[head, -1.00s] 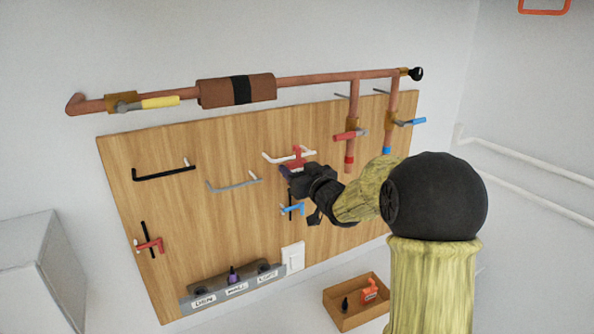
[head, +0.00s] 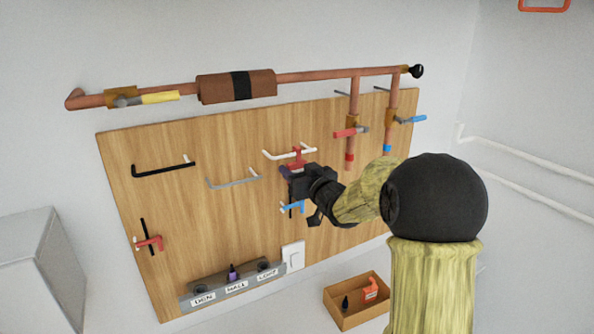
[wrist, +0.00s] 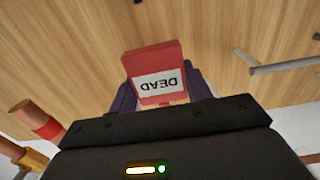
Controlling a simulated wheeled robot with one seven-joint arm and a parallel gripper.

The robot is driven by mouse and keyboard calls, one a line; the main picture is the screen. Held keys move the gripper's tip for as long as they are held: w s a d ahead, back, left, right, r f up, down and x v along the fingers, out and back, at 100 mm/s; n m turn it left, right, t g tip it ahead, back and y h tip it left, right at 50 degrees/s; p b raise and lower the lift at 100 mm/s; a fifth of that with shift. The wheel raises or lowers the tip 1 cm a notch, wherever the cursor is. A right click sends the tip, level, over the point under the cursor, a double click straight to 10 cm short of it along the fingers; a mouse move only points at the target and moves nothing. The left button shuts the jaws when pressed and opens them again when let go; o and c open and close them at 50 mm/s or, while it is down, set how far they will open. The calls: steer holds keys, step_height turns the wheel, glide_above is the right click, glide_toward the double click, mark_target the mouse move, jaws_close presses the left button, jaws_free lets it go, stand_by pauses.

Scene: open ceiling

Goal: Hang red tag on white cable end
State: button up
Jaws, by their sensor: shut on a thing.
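The red tag (head: 297,152) is held in my gripper (head: 287,172), which is shut on it. In the wrist view the tag (wrist: 157,70) stands between the dark fingers, its white label reading DEAD upside down. The white cable end (head: 275,155) sticks out from the wooden board, and in the head view the tag's upper part overlaps it. Whether the tag is around the cable or only in front of it, I cannot tell. The white cable cannot be made out behind the tag in the wrist view.
A grey cable end (head: 233,182) and a black one (head: 163,171) stick out to the left. A blue-handled piece (head: 292,207) is just below my gripper. Copper pipes with red (head: 345,133) and blue (head: 411,119) handles are to the right. An open box (head: 345,317) stands below.

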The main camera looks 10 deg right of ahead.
steer(key=shift+f, duration=0.25)
steer(key=o, duration=1)
steer(key=shift+o, duration=0.2)
steer(key=b+v, duration=0.5)
steer(key=v, duration=1.2)
steer(key=shift+s+b, duration=0.25)
steer(key=shift+b, duration=0.15)
